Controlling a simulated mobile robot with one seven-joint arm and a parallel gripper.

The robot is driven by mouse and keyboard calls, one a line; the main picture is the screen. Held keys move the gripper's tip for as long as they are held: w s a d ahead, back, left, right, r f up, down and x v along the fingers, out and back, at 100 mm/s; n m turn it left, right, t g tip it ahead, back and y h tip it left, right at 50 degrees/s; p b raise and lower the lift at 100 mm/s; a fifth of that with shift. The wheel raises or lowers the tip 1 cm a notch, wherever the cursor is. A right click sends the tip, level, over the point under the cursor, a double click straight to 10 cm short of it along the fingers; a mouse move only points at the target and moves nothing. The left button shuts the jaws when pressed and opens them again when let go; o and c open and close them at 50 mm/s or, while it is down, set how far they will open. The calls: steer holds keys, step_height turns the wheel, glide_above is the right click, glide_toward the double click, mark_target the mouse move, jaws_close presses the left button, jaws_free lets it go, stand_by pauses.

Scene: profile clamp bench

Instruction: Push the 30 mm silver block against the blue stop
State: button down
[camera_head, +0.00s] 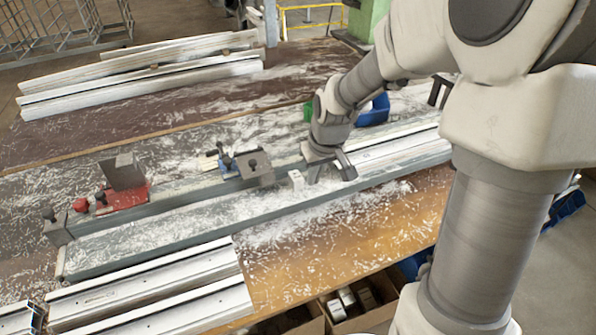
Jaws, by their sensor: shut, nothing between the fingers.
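A small pale silver block (297,179) sits on the long grey rail bed (190,220), just left of my gripper. My gripper (314,175) is shut and empty, pointing down close to the block's right side. I cannot tell whether it touches the block. A small blue part (226,161), which looks like the blue stop, is further left on the rail. A grey clamp block (256,169) with a dark knob stands between the blue part and the silver block. A gap shows between the grey block and the silver block.
A red clamp (126,197) with a dark grey plate stands at the rail's left. White profiles lie at the back left (140,75), front left (150,290) and right (400,147). White shavings cover much of the bench. Boxes (355,300) are below the front edge.

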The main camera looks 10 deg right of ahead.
mark_target(298, 180)
steer(key=b+x, duration=0.2)
steer(key=x, duration=0.8)
steer(key=shift+f, duration=0.3)
steer(key=shift+w+a+r, duration=0.15)
steer(key=shift+w+r, duration=0.05)
steer(key=shift+w, duration=0.4)
steer(key=shift+w+a+r, duration=0.15)
steer(key=shift+w, duration=0.45)
steer(key=shift+w+a, duration=0.1)
steer(key=shift+w, duration=0.55)
steer(key=shift+w, duration=0.1)
steer(key=shift+w+a, duration=0.2)
steer(key=shift+w, duration=0.8)
steer(key=shift+r, duration=0.1)
steer(key=shift+w, duration=0.1)
